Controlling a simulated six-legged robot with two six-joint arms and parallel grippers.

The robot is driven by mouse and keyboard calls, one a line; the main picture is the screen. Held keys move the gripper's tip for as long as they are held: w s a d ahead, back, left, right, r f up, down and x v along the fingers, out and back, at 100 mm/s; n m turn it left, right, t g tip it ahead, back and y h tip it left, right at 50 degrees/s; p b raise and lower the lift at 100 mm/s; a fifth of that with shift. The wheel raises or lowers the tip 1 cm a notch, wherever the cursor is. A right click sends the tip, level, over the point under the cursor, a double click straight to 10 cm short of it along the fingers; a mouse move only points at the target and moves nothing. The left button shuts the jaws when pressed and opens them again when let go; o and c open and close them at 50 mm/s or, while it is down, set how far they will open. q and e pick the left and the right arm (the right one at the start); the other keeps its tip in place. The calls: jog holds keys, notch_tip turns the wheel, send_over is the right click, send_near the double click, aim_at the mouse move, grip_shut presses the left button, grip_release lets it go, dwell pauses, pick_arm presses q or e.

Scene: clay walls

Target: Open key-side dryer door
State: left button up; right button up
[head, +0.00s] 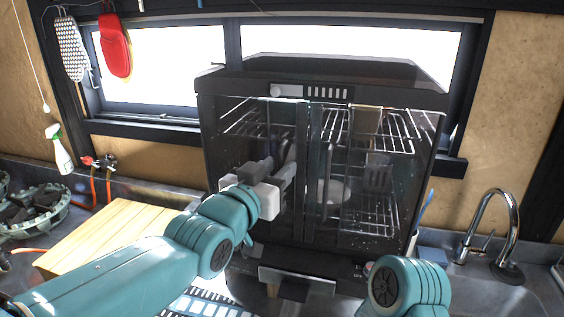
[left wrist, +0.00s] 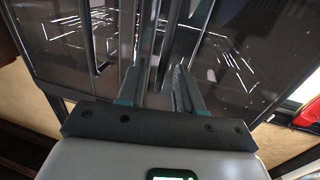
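The dish dryer (head: 320,90) is a dark cabinet with clear front doors, wire racks and dishes inside. Its left door (head: 232,150) and right door (head: 395,205) look shut, with upright strips between them near the middle. I cannot make out a key. My left gripper (head: 288,172) is in front of the left door, close to the middle strips. In the left wrist view its two fingers (left wrist: 156,88) are apart, with upright bars (left wrist: 150,45) showing between and beyond them; contact cannot be told. My right arm shows at the lower right, but its gripper is out of view.
A wooden board (head: 105,235) lies left of the dryer. A curved faucet (head: 495,225) stands at the right by a sink. A spray bottle (head: 59,150) and a rack of dark items (head: 35,212) are at the far left. A window is behind the dryer.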

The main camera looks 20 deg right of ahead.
pick_arm(q)
jog(key=shift+w+d, duration=0.1)
jog(key=shift+w, duration=0.2)
jog(key=shift+d, duration=0.1)
grip_shut()
dwell(1.4)
